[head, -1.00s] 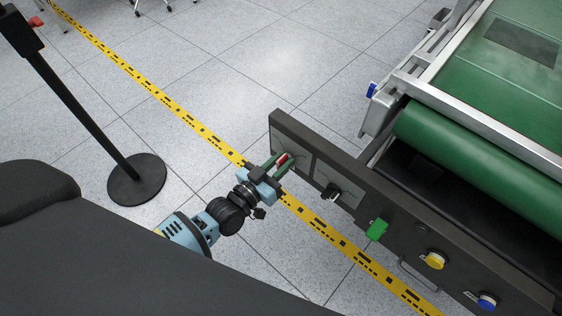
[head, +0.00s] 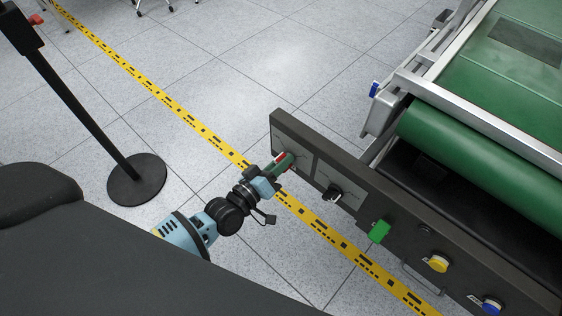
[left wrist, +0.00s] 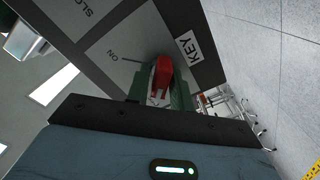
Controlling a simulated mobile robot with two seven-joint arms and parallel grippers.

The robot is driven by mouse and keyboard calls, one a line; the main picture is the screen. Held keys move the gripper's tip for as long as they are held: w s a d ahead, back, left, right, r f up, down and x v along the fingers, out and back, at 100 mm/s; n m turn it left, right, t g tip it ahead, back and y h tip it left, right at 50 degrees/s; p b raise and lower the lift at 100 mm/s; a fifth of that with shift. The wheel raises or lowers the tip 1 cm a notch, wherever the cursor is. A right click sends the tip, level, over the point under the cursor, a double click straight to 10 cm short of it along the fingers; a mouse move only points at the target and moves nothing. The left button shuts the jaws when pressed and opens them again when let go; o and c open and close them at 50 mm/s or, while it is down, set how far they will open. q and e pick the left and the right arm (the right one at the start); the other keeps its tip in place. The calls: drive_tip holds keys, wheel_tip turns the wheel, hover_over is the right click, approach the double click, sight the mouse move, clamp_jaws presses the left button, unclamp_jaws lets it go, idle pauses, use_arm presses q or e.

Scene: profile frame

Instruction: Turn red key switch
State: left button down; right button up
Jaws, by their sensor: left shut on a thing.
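The red key switch (head: 281,159) sits at the left end of the dark control panel (head: 345,183). My left gripper (head: 283,162) is at the switch, shut on it. In the left wrist view the red switch (left wrist: 161,78) stands between the green fingers (left wrist: 160,92). The plate around it carries the words KEY and ON. The base of the switch is partly hidden by the fingers. My right gripper is not in view.
Right of the switch on the panel are a black knob (head: 331,193), a green button (head: 379,231), a yellow button (head: 438,263) and a blue button (head: 491,306). A green conveyor (head: 490,150) lies behind. A black post base (head: 137,180) stands on the floor at left.

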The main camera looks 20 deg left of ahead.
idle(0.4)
use_arm(q)
drive_tip(key=c, duration=1.4)
unclamp_jaws()
drive_tip(key=shift+c, duration=0.2)
drive_tip(key=shift+s, duration=0.1)
drive_tip(key=v, duration=0.7)
drive_tip(key=shift+s+a+p, duration=0.15)
drive_tip(key=shift+s+p, duration=0.1)
drive_tip(key=shift+p, duration=0.1)
